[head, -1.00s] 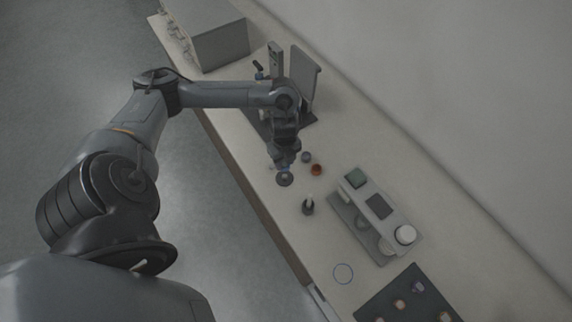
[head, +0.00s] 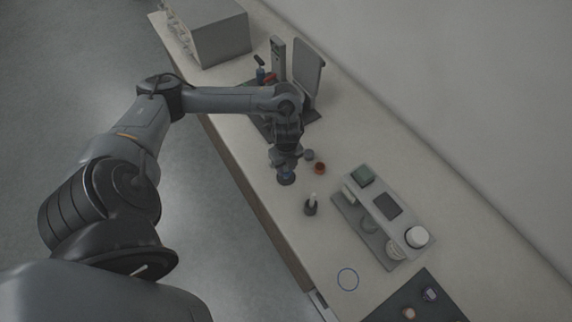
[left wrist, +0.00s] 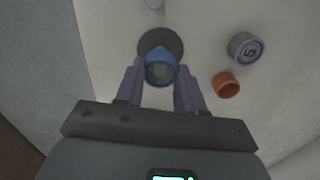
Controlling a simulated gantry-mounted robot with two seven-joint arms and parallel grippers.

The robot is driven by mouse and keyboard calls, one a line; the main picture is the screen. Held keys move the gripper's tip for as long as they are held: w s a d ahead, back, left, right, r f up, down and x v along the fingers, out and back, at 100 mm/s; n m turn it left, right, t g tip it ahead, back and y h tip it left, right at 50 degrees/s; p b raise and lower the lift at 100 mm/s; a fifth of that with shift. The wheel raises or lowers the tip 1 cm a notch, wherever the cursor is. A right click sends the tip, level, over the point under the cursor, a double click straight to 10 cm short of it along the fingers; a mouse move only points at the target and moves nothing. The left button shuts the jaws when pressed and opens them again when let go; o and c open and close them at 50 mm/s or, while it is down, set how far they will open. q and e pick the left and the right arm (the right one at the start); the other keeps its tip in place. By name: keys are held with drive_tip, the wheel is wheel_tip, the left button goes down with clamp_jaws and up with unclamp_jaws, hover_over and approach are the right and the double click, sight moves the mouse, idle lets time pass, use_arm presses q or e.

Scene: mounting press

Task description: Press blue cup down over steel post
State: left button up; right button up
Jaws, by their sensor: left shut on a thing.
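My left gripper (left wrist: 160,90) is shut on the blue cup (left wrist: 161,72), which sits between the two purple fingertips in the left wrist view. The gripper also shows in the head view (head: 286,166), low over the bench. A round dark disc (left wrist: 160,41) lies just beyond and under the cup. The steel post itself does not show; the cup and gripper cover the middle of the disc. I cannot tell how far the cup is down over a post. My right gripper is not in view.
An orange cup (left wrist: 226,85) and a grey cup marked 5 (left wrist: 245,47) stand close on the right. A dark holder with a white-topped piece (head: 311,206) stands nearer the camera. A grey device (head: 385,215), a blue ring (head: 348,279) and a dark mat (head: 410,300) lie farther right.

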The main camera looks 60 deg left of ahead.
sight(286, 168)
use_arm(q)
drive_tip(key=shift+f, duration=0.35)
idle(0.7)
drive_tip(key=shift+f, duration=0.1)
idle(0.4)
drive_tip(key=shift+f, duration=0.6)
drive_tip(key=shift+f+b, duration=0.5)
drive_tip(key=shift+b, duration=0.05)
idle(0.3)
drive_tip(key=o, duration=1.6)
drive_tip(key=shift+r, duration=0.1)
